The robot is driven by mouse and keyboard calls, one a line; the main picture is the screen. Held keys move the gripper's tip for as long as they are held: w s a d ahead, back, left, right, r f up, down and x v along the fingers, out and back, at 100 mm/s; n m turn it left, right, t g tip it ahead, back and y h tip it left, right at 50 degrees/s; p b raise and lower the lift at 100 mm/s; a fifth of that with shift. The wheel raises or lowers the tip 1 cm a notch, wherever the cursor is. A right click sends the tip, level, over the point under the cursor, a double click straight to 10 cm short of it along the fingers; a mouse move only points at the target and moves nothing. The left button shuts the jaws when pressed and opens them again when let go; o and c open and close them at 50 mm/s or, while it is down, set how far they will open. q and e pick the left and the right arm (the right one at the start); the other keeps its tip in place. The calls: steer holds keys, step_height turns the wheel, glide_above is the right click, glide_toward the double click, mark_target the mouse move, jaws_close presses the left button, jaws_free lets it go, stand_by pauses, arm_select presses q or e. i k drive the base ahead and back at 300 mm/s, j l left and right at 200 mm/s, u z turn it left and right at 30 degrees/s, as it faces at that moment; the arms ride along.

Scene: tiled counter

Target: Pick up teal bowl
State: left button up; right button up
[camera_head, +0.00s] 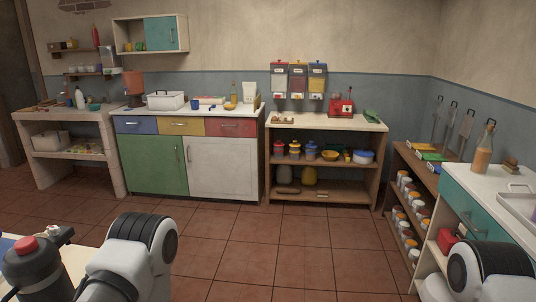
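A small teal bowl (94,106) sits on the stone-like counter (30,122) at the far left. It is small in the view, close to a white bottle (80,98). Links of my two arms show at the bottom edge, left of centre and at the right. Neither gripper shows in this view, so what they hold cannot be seen. My arms are in the foreground, across the room from the bowl.
A cabinet with coloured drawers (180,126) and a wooden shelf unit (325,122) stand along the back wall. A teal-drawered counter (480,206) is at the right. A dark red-topped container (36,268) is at bottom left. The tiled floor (270,250) between is clear.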

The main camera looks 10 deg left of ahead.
mark_target(95, 108)
steer(key=i+u, duration=0.1)
steer(key=i, duration=1.3)
steer(key=i+l+u, duration=0.15)
steer(key=i, duration=0.55)
steer(key=i+l, duration=0.1)
steer(key=i, duration=0.6)
steer(key=i+j+u, duration=0.25)
steer(key=u, duration=0.25)
steer(key=i+u, duration=1)
steer(key=i+l+u, duration=0.25)
steer(key=u, duration=0.25)
steer(key=i+j+u, duration=0.1)
steer(key=i+u, duration=0.25)
steer(key=i, duration=1.4)
